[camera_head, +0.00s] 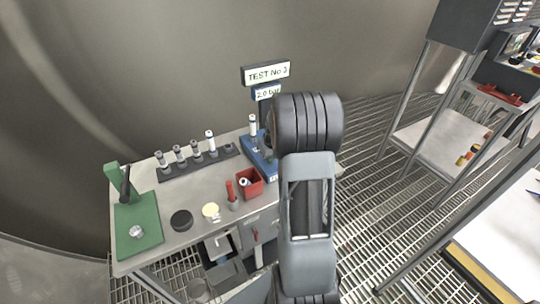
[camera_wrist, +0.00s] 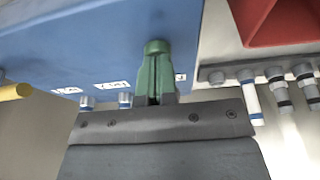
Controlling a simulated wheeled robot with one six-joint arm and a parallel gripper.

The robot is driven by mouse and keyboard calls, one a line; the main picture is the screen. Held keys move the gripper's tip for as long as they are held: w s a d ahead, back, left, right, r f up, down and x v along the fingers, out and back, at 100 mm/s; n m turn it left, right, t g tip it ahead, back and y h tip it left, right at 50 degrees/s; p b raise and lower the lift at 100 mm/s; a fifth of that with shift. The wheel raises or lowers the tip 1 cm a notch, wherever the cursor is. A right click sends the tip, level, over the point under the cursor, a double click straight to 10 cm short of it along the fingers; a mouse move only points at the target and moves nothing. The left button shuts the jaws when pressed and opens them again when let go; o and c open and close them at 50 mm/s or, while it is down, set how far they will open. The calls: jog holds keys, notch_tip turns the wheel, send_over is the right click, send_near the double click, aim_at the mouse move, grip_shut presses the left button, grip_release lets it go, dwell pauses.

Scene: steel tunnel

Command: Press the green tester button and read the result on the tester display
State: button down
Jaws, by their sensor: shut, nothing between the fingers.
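The blue tester (camera_head: 257,157) stands at the right end of the steel bench, partly hidden by my arm. Above it is a sign reading "TEST No 3" (camera_head: 266,74). Under the sign a small panel (camera_head: 267,93) reads "2.0" and what looks like "bar", its right end close to my arm. In the wrist view the tester's blue surface (camera_wrist: 60,45) fills the upper left. My gripper (camera_wrist: 155,82) is shut and empty against this surface. A round green cap, which looks like the button (camera_wrist: 157,47), shows at the fingertips; I cannot tell whether they touch. My arm hides both in the head view.
On the bench (camera_head: 185,200) are a rack (camera_head: 197,163) of upright cylinders, a red bin (camera_head: 250,183), a black puck (camera_head: 181,220) and a green press stand (camera_head: 138,224). A shelf unit (camera_head: 440,135) stands right. Grating floor lies between.

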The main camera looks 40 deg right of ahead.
jog(key=shift+f, duration=0.1)
jog(key=shift+f+b, duration=0.8)
jog(key=shift+b, duration=0.1)
jog(key=shift+s+a+f, duration=0.1)
jog(key=shift+s+f, duration=0.15)
jog(key=r+p, duration=0.1)
jog(key=r, duration=0.1)
jog(key=r+p, duration=0.1)
jog(key=r, duration=0.1)
jog(key=shift+w+r+p, duration=0.2)
jog(key=shift+r+p, duration=0.1)
jog(key=shift+r, duration=0.1)
jog(key=v, duration=1)
jog(key=shift+b, duration=0.35)
jog(key=shift+r, duration=0.15)
